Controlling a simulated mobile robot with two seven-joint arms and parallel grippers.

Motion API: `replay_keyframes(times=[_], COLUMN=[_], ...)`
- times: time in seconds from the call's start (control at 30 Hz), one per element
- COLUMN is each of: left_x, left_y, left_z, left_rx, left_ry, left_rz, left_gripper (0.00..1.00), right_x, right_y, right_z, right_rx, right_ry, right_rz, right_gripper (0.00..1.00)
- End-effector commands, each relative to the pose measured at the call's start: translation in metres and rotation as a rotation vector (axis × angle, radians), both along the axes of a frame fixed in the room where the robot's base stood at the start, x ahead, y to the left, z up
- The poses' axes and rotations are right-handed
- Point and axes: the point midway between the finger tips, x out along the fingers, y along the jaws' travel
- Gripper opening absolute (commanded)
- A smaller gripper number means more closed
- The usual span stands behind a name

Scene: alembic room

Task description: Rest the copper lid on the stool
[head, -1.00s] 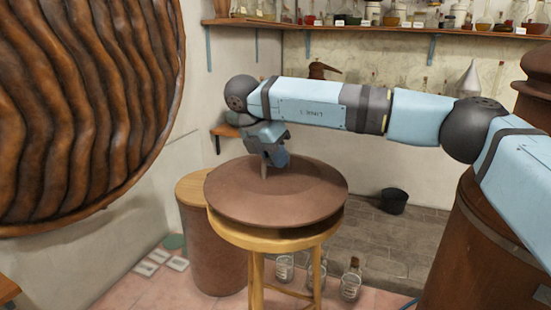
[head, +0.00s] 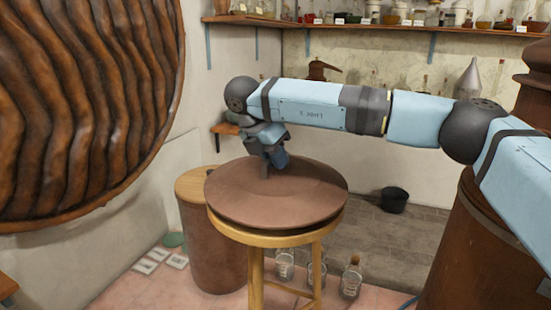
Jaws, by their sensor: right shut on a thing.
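The copper lid (head: 310,195) is a wide, shallow, brown-red disc in the middle of the head view. It lies over the round top of the wooden stool (head: 280,238) and looks nearly level; whether its underside touches the seat all round cannot be told. My right gripper (head: 266,170) comes down from above at the lid's far left part. It is shut on the lid, seemingly at a small upright grip that the fingers mostly hide. My left gripper is not in view.
A brown drum with a wooden top (head: 212,245) stands close behind the stool's left side. Several glass jars (head: 351,280) stand on the floor by the stool legs. A black bucket (head: 394,200) is behind. A large copper vessel (head: 460,250) fills the right. A shelf (head: 400,29) holds bottles.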

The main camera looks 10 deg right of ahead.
Motion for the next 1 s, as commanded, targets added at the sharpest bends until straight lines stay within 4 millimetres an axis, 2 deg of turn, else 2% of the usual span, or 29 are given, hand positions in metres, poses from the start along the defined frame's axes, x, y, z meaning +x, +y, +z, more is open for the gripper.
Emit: replay_keyframes(times=[0.4, 0.43, 0.53, 0.83, 1.0], left_x=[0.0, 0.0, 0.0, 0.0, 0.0], left_y=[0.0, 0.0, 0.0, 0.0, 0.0], left_z=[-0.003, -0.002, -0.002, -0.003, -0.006], left_rx=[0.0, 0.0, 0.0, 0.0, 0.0], left_ry=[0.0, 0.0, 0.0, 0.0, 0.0], left_rz=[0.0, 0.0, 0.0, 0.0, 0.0], left_gripper=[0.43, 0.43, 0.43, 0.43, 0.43], right_x=[0.0, 0.0, 0.0, 0.0, -0.001], right_y=[0.0, 0.0, 0.0, 0.001, 0.009], right_z=[-0.002, -0.001, -0.001, -0.002, 0.014], right_rx=[0.001, 0.0, 0.001, -0.001, -0.001], right_ry=[-0.001, -0.002, -0.001, 0.001, -0.002], right_rz=[-0.001, 0.0, -0.001, 0.0, 0.001], right_gripper=[0.0, 0.2, 0.43, 0.43, 0.43])
